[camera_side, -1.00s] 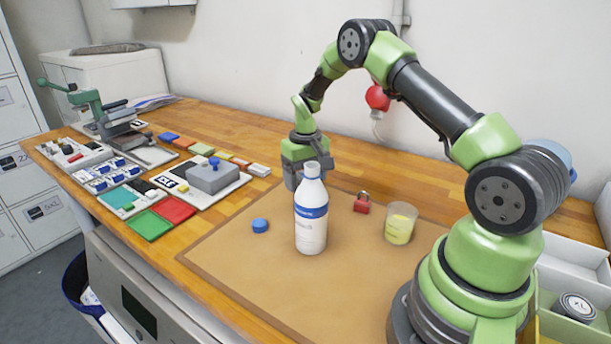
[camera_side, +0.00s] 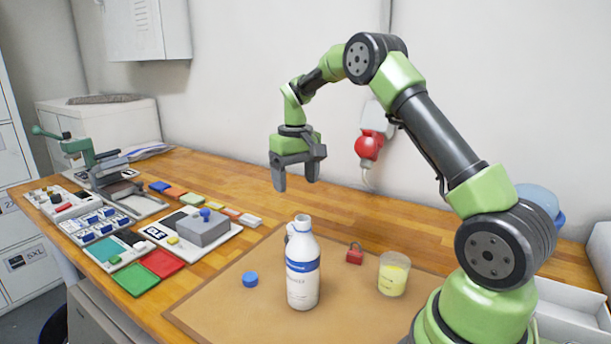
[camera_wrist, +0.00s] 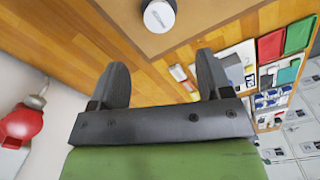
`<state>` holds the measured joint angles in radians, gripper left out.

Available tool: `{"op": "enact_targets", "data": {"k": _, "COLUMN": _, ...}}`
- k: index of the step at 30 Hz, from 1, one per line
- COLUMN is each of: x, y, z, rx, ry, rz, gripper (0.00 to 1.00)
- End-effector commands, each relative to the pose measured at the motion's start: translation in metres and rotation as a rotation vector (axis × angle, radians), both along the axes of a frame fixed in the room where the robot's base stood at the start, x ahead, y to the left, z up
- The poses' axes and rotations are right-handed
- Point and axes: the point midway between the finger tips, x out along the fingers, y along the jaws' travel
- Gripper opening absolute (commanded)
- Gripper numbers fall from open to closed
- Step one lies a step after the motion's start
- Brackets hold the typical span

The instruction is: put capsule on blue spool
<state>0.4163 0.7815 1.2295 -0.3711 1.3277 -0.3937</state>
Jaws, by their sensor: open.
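A small blue round piece (camera_side: 250,280), which looks like the blue spool, lies on the brown mat left of the bottle in the side view; I cannot make out its shape well. A grey piece (camera_side: 289,229), possibly the capsule, shows only as a sliver behind the bottle. In the wrist view a round, pale-topped thing (camera_wrist: 159,15) stands upright at the mat's edge and is probably the same piece, cut by the frame. My gripper (camera_side: 296,184) is open and empty, high above the area behind the bottle. In the wrist view its fingers (camera_wrist: 162,62) are wide apart.
A white bottle with a blue band (camera_side: 302,265) stands on the mat (camera_side: 225,308). A red padlock (camera_side: 354,255) and a cup of yellow stuff (camera_side: 393,274) are to its right. A grey block with a blue knob (camera_side: 201,229) and coloured plates lie left.

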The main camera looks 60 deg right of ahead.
Motion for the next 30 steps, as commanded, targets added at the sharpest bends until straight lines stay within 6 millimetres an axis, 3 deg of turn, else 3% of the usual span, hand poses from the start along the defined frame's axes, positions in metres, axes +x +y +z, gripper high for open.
{"op": "enact_targets", "data": {"k": 4, "x": -0.006, "y": 0.021, "z": 0.033, "rx": -0.006, "ry": -0.057, "rz": 0.01, "gripper": 0.72}}
{"op": "enact_targets", "data": {"k": 8, "x": -0.026, "y": 0.058, "z": 0.077, "rx": -0.004, "ry": -0.152, "rz": 0.023, "gripper": 0.72}}
{"op": "enact_targets", "data": {"k": 12, "x": -0.062, "y": 0.099, "z": 0.115, "rx": 0.012, "ry": -0.267, "rz": 0.032, "gripper": 0.72}}
{"op": "enact_targets", "data": {"k": 15, "x": -0.094, "y": 0.125, "z": 0.133, "rx": 0.03, "ry": -0.348, "rz": 0.039, "gripper": 0.72}}
{"op": "enact_targets", "data": {"k": 19, "x": -0.138, "y": 0.153, "z": 0.143, "rx": 0.066, "ry": -0.451, "rz": 0.045, "gripper": 0.72}}
{"op": "enact_targets", "data": {"k": 24, "x": -0.187, "y": 0.176, "z": 0.138, "rx": 0.119, "ry": -0.558, "rz": 0.045, "gripper": 0.72}}
{"op": "enact_targets", "data": {"k": 30, "x": -0.214, "y": 0.185, "z": 0.127, "rx": 0.158, "ry": -0.62, "rz": 0.043, "gripper": 0.72}}
